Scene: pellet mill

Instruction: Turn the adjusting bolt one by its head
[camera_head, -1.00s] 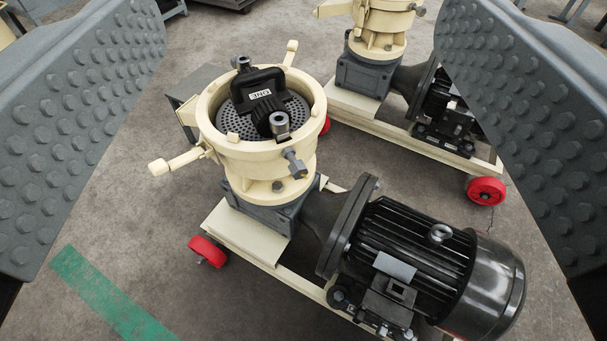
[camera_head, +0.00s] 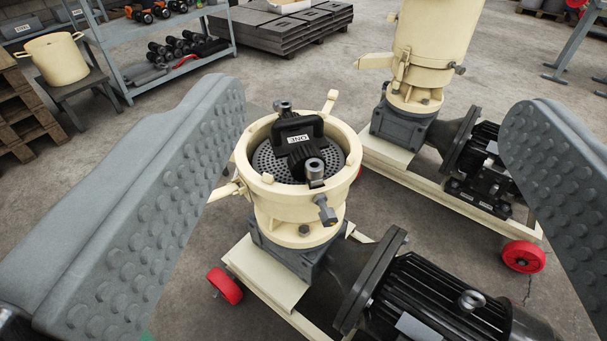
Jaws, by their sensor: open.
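A cream pellet mill (camera_head: 268,205) with an open bowl stands ahead, between my fingers in the picture. Inside the bowl is a black roller unit (camera_head: 296,128) with a white label that appears to read ONE upside down, above a perforated die (camera_head: 266,160). A grey bolt (camera_head: 325,211) with a hex-like head sticks out of the bowl's near right wall. I cannot tell for sure that it is adjusting bolt one. Round grey metal ends (camera_head: 314,168) show at the roller unit. My gripper (camera_head: 372,108) is open and empty, its studded fingers wide apart, touching nothing visible.
A black motor (camera_head: 430,295) lies at the mill's near right. A second mill (camera_head: 405,115) stands behind right, with a red wheel (camera_head: 523,257). A shelf (camera_head: 165,75) and a cream pot (camera_head: 55,58) on a stand are at back left.

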